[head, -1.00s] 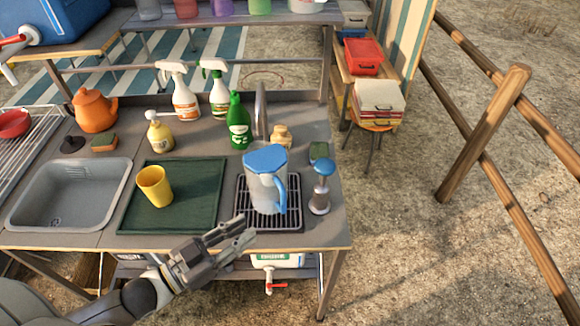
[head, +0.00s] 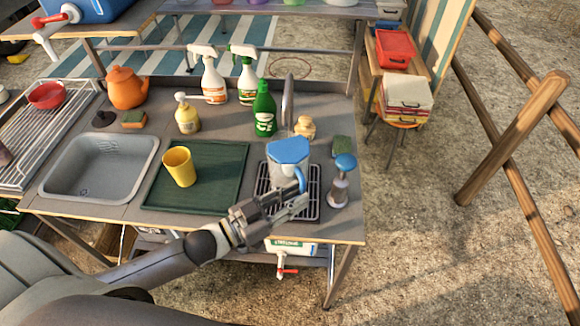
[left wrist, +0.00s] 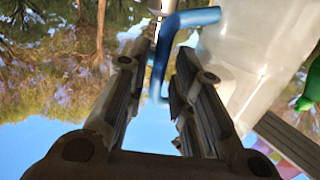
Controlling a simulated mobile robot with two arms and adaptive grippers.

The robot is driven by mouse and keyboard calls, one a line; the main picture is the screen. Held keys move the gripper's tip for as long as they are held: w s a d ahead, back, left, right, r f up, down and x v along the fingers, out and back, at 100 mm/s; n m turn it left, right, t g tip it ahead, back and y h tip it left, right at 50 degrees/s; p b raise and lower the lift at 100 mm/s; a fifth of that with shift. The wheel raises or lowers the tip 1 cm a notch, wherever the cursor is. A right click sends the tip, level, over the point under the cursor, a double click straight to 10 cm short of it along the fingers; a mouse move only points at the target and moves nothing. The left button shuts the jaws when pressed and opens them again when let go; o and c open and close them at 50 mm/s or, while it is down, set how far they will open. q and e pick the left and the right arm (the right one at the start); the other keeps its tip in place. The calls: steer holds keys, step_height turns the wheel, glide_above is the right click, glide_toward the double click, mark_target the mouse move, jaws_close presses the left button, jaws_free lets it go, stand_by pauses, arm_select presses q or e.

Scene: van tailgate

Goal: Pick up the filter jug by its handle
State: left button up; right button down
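The filter jug (head: 284,157), with a pale clear body and a blue lid, stands upright on a dark ribbed drain mat at the counter's front right. Its blue handle (head: 301,180) faces the front right. My left gripper (head: 294,200) is at the handle, in front of the jug, and partly hides its lower body. In the left wrist view the handle (left wrist: 158,60) reaches between the two spread fingers, with visible gaps on both sides. The jug's pale body (left wrist: 250,50) fills the upper right there. My right gripper is out of view.
A yellow cup (head: 180,167) sits on the green mat (head: 222,185) to the left. A green bottle (head: 264,110) and a tan jar (head: 305,127) stand behind.

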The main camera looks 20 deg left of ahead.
arm_select(q)
steer(key=shift+x, duration=1.3)
jaws_close()
steer(key=shift+r, duration=0.15)
